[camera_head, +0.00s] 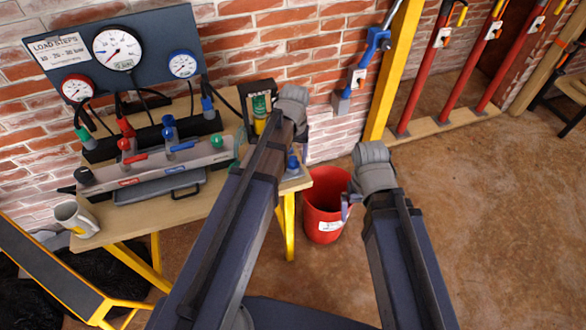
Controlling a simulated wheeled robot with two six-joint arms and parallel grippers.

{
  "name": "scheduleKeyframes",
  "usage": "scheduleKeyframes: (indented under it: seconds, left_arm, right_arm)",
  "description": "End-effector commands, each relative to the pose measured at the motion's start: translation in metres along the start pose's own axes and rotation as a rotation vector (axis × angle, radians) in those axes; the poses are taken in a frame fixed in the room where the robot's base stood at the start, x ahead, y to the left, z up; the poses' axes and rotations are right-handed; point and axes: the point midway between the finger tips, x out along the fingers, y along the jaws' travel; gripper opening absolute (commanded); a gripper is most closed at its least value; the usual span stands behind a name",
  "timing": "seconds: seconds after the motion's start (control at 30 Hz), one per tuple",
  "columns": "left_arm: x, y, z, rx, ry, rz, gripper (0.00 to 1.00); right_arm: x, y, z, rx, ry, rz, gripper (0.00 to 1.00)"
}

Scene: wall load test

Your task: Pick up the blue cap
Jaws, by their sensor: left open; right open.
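A small blue cap-like piece (292,163) stands at the right end of the workbench (150,222), just right of my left forearm. My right gripper (349,198) is open and empty, over the right side of the red bucket.
A red bucket (324,205) stands on the floor right of the bench. A mug (76,219) sits at the bench's left edge. A gauge panel (118,50) stands at the back. A yellow post (396,65) rises by the brick wall.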

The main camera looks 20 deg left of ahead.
Motion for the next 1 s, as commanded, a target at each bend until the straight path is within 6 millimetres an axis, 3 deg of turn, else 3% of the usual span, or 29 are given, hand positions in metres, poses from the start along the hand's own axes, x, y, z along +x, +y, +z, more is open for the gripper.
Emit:
scheduleKeyframes:
  seconds: [0.3,0.9,1.0]
  left_arm:
    - [0.004,-0.0001,0.0,0.0,0.0,0.0,0.67]
    - [0.0041,0.0,0.0,0.0,0.0,0.0,0.0]
    - [0.0041,0.0,0.0,0.0,0.0,0.0,0.0]
  right_arm:
    - [0.004,-0.0004,-0.0002,0.0,0.0,0.0,1.0]
    - [0.0041,-0.0004,-0.0002,0.0,0.0,0.0,1.0]
    - [0.0041,-0.0004,-0.0002,0.0,0.0,0.0,1.0]
